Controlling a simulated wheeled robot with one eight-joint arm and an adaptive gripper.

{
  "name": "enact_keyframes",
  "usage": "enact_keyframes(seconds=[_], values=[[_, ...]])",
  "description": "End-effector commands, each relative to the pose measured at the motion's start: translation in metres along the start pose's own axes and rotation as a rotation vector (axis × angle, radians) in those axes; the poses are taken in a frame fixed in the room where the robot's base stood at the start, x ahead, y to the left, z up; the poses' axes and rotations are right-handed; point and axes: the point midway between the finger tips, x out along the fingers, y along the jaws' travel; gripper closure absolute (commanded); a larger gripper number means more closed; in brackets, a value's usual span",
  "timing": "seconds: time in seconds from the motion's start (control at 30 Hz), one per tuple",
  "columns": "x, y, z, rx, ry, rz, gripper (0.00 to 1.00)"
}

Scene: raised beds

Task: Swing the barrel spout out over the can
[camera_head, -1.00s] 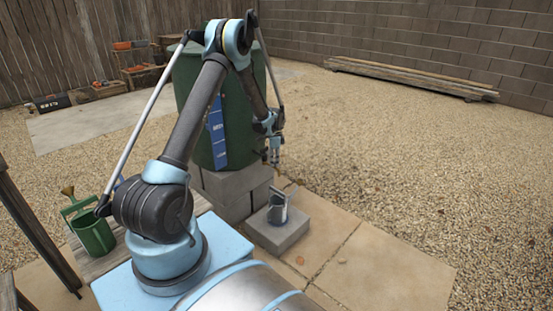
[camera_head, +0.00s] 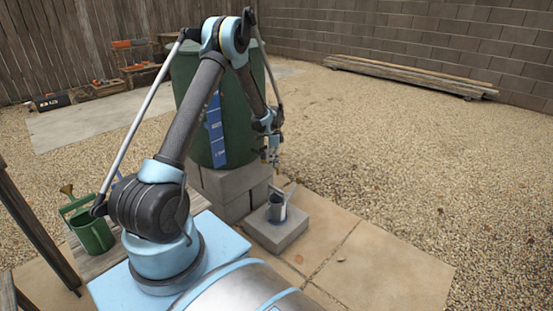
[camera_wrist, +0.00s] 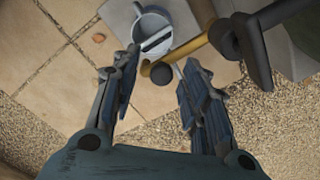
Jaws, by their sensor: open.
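The green barrel (camera_head: 242,120) stands on grey blocks, partly hidden behind my arm. A small grey metal can (camera_head: 277,208) stands on a low block in front of it; the can also shows at the top of the wrist view (camera_wrist: 152,27). A brass spout (camera_wrist: 190,48) reaches in from the upper right of the wrist view, its dark round end (camera_wrist: 161,73) lying between my fingertips in that picture, below the can. My gripper (camera_wrist: 159,63) is open, its fingers on either side of the spout end. I cannot tell whether they touch it.
A dark lever-like part (camera_wrist: 250,48) sits on the spout side at upper right. A green watering can (camera_head: 92,232) stands at left on a wooden surface. Paving slabs (camera_head: 385,265) and gravel lie clear to the right. Timber (camera_head: 410,76) lies by the back wall.

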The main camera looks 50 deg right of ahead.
Motion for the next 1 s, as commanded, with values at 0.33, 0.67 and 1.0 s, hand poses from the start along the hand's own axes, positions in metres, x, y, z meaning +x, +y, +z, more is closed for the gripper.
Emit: enact_keyframes(seconds=[0.33, 0.67, 1.0], values=[[-0.049, 0.001, -0.001, 0.001, 0.000, 0.000, 0.59], [-0.102, 0.001, -0.001, 0.002, 0.001, 0.001, 0.59], [-0.117, 0.001, -0.001, 0.002, 0.002, 0.001, 0.59]])
